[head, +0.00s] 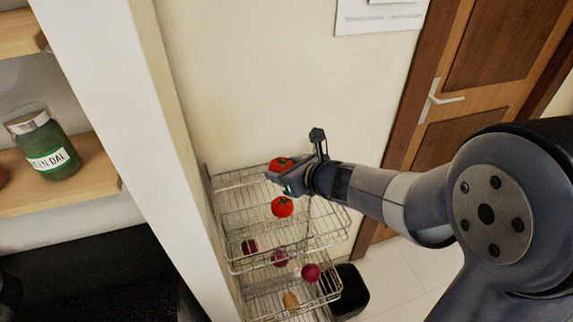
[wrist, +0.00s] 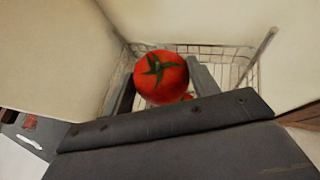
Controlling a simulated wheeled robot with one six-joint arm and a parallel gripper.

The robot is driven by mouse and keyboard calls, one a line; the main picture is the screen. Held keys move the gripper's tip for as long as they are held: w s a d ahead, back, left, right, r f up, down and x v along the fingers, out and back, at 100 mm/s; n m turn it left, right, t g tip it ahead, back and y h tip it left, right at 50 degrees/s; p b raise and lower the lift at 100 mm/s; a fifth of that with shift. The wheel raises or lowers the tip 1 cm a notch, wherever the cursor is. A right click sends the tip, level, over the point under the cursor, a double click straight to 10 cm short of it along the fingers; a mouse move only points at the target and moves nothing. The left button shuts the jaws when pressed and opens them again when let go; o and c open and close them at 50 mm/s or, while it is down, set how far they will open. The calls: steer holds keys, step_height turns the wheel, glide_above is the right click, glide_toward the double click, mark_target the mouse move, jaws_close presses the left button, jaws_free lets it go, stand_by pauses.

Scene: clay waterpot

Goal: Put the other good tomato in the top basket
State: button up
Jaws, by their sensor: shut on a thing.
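My gripper (head: 296,174) is above the top basket of a wire rack in the head view. It is shut on a red tomato (head: 281,164) with a green calyx. The held tomato shows large between the fingers in the wrist view (wrist: 161,76). A second red tomato (head: 282,207) lies in the top basket (head: 236,202), below the gripper. In the wrist view, the basket's wire wall (wrist: 213,53) shows behind the held tomato, and a bit of red (wrist: 187,97) shows under it. The exact height of the held tomato above the basket is hard to tell.
Lower baskets hold dark red, round things (head: 311,272) and a tan one (head: 290,300). A white partition (head: 95,110) stands close left of the rack. A shelf (head: 85,188) beyond it bears a green jar (head: 45,148). A wooden door (head: 455,125) is at right.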

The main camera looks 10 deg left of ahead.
step_height(320, 180, down, 5)
steer(key=b, duration=0.3)
steer(key=shift+r+b, duration=0.1)
steer(key=shift+b, duration=0.2)
steer(key=o, duration=1.1)
steer(key=shift+d+r, duration=0.1)
steer(key=p+v, duration=0.1)
steer(key=v, duration=0.9)
steer(key=shift+s+d+p, duration=0.15)
steer(key=shift+d+p, duration=0.1)
steer(key=shift+p, duration=0.1)
steer(key=shift+a, duration=0.1)
